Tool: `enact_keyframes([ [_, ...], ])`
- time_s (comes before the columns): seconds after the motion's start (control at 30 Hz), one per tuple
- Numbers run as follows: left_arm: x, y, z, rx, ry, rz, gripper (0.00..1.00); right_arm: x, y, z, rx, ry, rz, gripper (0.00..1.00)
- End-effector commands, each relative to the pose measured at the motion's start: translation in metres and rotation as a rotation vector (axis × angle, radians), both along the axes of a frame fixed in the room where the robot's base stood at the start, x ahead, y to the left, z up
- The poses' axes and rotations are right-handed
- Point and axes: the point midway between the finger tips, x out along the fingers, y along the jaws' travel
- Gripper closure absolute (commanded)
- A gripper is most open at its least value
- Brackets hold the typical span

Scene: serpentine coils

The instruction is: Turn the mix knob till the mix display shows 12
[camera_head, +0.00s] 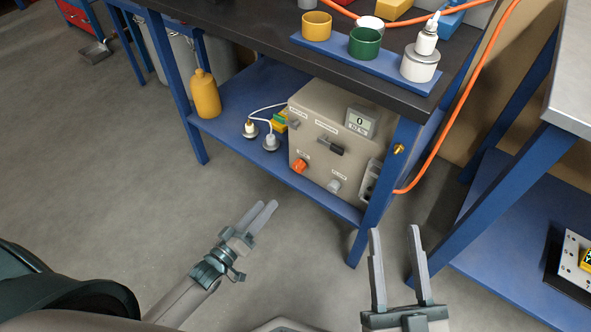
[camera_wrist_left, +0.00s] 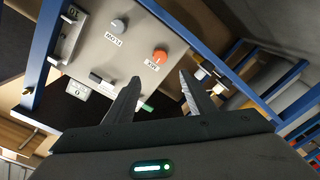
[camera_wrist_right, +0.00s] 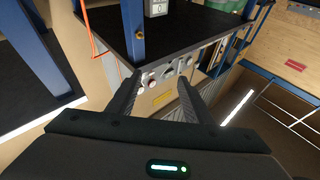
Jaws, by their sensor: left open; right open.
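A beige control box (camera_head: 313,140) stands on the blue lower shelf of the workbench. Its display (camera_head: 360,121) reads 0. The orange knob (camera_head: 300,165) sits low on the front; the left wrist view shows this orange knob (camera_wrist_left: 161,54) with a label reading MIX. A grey knob (camera_head: 334,185) labelled FLOW (camera_wrist_left: 119,25) is beside it. My left gripper (camera_head: 262,210) is open and empty, in front of and below the box, apart from the knob. In the left wrist view its fingertips (camera_wrist_left: 160,76) point toward the orange knob. My right gripper (camera_head: 394,230) is open and empty, right of the box near the bench leg.
A blue bench leg (camera_head: 385,190) stands right of the box. A yellow bottle (camera_head: 205,94) and white-corded plugs (camera_head: 270,141) are left of it on the shelf. Cups and a white jar (camera_head: 420,65) stand on the bench top. An orange hose (camera_head: 455,110) hangs at right. The floor in front is clear.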

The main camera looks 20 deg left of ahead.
Motion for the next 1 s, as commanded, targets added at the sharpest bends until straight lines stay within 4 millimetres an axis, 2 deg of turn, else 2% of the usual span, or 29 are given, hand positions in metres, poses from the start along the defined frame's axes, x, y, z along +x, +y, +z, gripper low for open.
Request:
enact_keyframes([
  [0.27,0.023,-0.007,0.0,-0.002,-0.002,0.001,0.5,-0.006,0.0,0.009,0.023,-0.059,0.0,0.54],
  [0.5,0.061,-0.019,-0.001,0.0,-0.003,0.0,0.5,-0.019,-0.001,0.027,0.066,-0.17,-0.004,0.54],
  [1.0,0.143,-0.043,-0.002,0.0,0.0,0.0,0.5,-0.015,-0.021,0.064,0.119,-0.387,-0.041,0.54],
])
